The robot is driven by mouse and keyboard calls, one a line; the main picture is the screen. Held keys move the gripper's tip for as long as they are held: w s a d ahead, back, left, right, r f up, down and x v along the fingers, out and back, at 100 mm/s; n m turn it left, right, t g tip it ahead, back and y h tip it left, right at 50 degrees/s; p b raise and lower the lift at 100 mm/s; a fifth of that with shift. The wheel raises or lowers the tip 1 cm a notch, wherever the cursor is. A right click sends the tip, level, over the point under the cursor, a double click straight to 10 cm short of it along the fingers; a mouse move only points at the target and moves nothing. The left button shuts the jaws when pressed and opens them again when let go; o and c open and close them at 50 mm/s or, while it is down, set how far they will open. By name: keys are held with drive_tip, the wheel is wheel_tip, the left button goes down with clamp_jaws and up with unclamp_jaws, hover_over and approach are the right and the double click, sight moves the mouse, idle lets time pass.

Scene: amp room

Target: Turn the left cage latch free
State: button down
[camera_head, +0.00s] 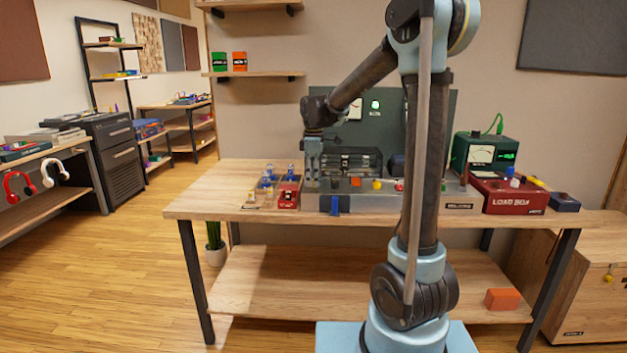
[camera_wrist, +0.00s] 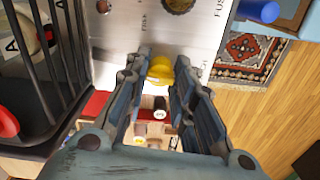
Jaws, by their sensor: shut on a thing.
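The black barred cage (camera_head: 358,160) stands on the metal amp chassis (camera_head: 345,202) on the workbench. Its bars (camera_wrist: 50,50) fill the left of the wrist view. A small yellow piece (camera_wrist: 160,71), which looks like the left cage latch, sits on the chassis top beside the cage. My gripper (camera_head: 312,180) points down at the chassis's left end. In the wrist view my gripper (camera_wrist: 163,76) is shut on the yellow piece, one finger on each side. The lower part of the yellow piece is hidden, and its turn angle is unclear.
A compartment tray (camera_head: 265,202) and a red box (camera_head: 287,197) lie left of the chassis. A blue piece (camera_head: 335,205) is at its front edge. The load box (camera_head: 512,195) and green meter (camera_head: 483,152) stand at right. The bench's left end (camera_head: 205,200) is clear.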

drive_tip(key=m, duration=0.4)
drive_tip(key=shift+w, duration=0.15)
drive_tip(key=m, duration=0.8)
drive_tip(key=shift+m, duration=2.2)
drive_tip(key=shift+r, duration=0.1)
drive_tip(key=c, duration=1.3)
unclamp_jaws()
